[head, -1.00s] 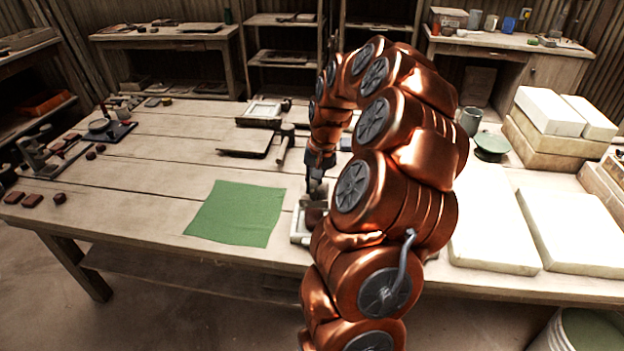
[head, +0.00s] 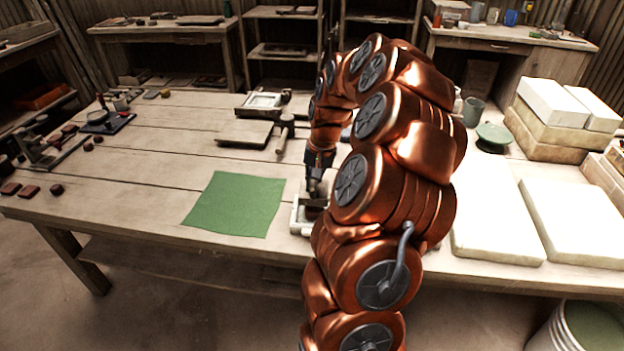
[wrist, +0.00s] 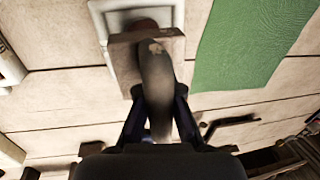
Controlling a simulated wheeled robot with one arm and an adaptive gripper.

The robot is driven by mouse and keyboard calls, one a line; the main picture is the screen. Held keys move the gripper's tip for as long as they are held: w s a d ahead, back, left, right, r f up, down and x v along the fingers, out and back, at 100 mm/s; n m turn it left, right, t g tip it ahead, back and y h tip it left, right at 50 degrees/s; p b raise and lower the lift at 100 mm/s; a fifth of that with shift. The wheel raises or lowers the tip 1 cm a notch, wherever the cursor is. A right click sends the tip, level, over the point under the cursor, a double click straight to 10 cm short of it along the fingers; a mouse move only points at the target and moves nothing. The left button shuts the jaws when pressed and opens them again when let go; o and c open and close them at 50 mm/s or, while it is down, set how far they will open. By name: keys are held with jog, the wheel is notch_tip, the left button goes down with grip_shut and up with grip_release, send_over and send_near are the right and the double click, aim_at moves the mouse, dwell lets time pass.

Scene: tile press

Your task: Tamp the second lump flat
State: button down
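My gripper (wrist: 160,112) is shut on the upright handle of a tamper (wrist: 155,75), with a dark finger on each side. The tamper has a brown square base plate. The plate overlaps a white mould frame (wrist: 103,8) in the wrist view; I cannot tell whether it presses on anything. In the head view, my gripper (head: 317,188) is above the white mould (head: 297,218) at the front of the table, partly behind my arm.
A green cloth (head: 235,204) lies flat left of the mould. A mallet (head: 285,134), a board (head: 245,133) and a framed mould (head: 262,104) lie behind. White slabs (head: 495,225) cover the right side. The press (head: 45,150) stands far left, among several small brown pieces.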

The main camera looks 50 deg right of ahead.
notch_tip(320, 180, down, 3)
jog(key=shift+f+b, duration=0.2)
jog(key=shift+b, duration=0.35)
notch_tip(320, 180, up, 7)
jog(key=shift+f+p, duration=0.2)
jog(key=shift+p, duration=0.65)
jog(key=shift+f, duration=0.1)
jog(key=shift+s+d+f+b, duration=0.1)
jog(key=shift+s+d+b, duration=0.25)
jog(key=shift+s+b, duration=0.1)
jog(key=shift+w, duration=0.1)
